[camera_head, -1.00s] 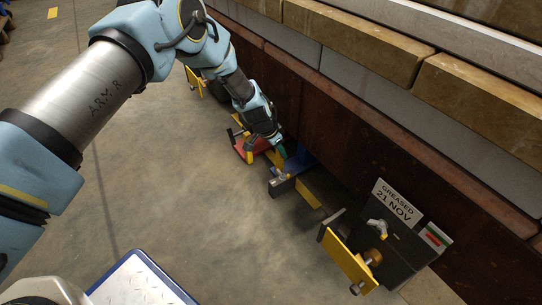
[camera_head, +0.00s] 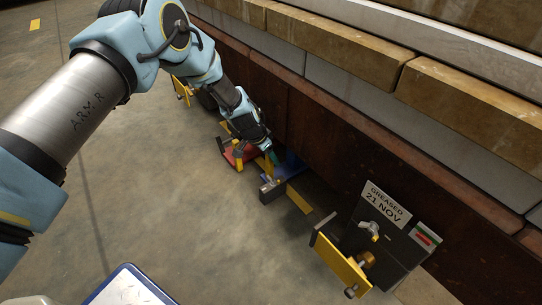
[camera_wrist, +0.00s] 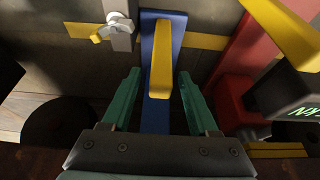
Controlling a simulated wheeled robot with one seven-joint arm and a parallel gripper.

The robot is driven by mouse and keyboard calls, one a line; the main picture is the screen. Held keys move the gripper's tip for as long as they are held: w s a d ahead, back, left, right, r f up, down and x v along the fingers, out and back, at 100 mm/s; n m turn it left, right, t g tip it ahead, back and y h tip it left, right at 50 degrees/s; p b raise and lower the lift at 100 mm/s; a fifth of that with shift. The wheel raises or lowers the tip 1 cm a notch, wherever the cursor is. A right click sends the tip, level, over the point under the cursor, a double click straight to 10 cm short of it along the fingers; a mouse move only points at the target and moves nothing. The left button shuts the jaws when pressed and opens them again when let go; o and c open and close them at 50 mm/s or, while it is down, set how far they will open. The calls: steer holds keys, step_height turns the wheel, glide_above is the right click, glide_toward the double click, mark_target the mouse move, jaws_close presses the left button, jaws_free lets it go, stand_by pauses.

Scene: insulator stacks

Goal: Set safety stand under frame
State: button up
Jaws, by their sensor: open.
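A blue stand (camera_head: 291,166) with a flat upright plate and a yellow bar-like handle is on the floor close against the dark brown frame (camera_head: 330,150). In the wrist view the blue stand (camera_wrist: 155,112) and its yellow handle (camera_wrist: 160,72) lie between the two green fingers. My gripper (camera_head: 270,158) is open, one finger on each side of the handle; in the wrist view the gripper (camera_wrist: 159,80) shows a gap on both sides. Contact is not visible. In the head view my gripper hides part of the stand.
A red stand (camera_head: 235,155) with yellow parts is just left of my gripper; it is at right in the wrist view (camera_wrist: 240,75). A grey block (camera_head: 272,190) is in front. Open floor lies left.

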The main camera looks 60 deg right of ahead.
steer(key=p+v, duration=0.4)
steer(key=v, duration=0.6)
steer(key=shift+r, duration=0.25)
